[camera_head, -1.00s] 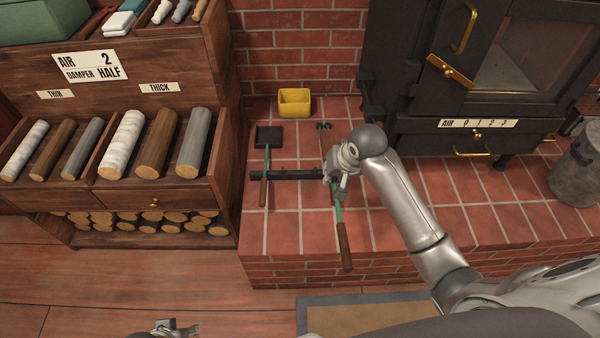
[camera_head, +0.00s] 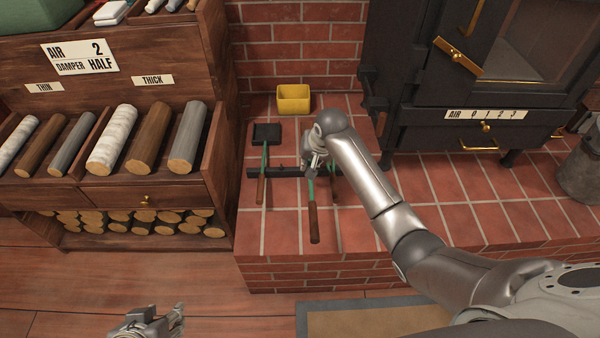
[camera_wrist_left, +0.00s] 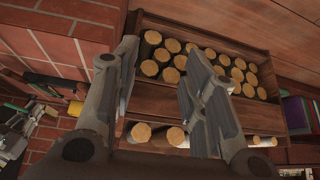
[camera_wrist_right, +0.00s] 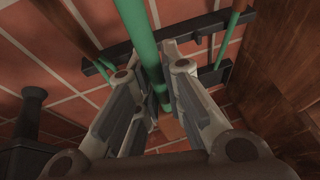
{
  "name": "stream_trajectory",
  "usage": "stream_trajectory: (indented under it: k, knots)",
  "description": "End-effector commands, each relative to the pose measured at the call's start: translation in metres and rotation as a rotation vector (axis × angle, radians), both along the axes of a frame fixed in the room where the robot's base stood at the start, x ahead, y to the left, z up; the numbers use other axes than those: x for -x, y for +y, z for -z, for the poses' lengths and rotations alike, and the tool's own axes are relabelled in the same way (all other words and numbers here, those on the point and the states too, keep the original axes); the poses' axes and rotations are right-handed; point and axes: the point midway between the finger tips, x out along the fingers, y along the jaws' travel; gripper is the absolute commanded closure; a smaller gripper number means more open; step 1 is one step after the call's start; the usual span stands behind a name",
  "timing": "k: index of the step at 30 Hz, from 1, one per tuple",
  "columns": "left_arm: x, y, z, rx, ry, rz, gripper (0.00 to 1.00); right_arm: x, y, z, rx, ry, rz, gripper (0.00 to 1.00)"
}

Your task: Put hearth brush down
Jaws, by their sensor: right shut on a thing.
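My right gripper (camera_head: 314,166) is shut on the green shaft of the hearth brush, whose wooden grip (camera_head: 314,224) points toward the hearth's front edge. In the right wrist view the green shaft (camera_wrist_right: 146,42) runs between the fingers. The brush's head is hidden behind my gripper and arm in the head view. The brush is over the right part of a black notched bar (camera_head: 282,172); I cannot tell whether it touches it. My left gripper (camera_head: 152,324) is low at the front left, and the left wrist view shows its fingers (camera_wrist_left: 162,68) apart and empty.
A shovel with a black pan (camera_head: 267,133) and wooden grip (camera_head: 261,189) lies across the bar's left part. A yellow box (camera_head: 293,99) stands behind. The black stove (camera_head: 410,80) is right, the log shelf (camera_head: 100,192) left. The front brick hearth is clear.

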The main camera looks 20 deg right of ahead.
Motion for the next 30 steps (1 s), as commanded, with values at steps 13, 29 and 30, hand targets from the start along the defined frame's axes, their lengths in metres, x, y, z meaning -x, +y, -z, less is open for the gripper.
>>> stream_trajectory:
  k: [13,29,30]
  knots:
    - [-0.08,-0.029,-0.05,0.1,-0.454,0.034,0.6,-0.026,0.008,0.033,-0.001,-0.003,0.0,1.0]
    - [-0.11,-0.044,-0.1,0.168,-0.744,0.052,0.6,-0.041,0.013,0.05,-0.001,-0.004,-0.001,1.0]
    - [-0.113,-0.046,-0.106,0.177,-0.783,0.055,0.6,-0.041,0.013,0.054,-0.001,-0.003,-0.001,1.0]
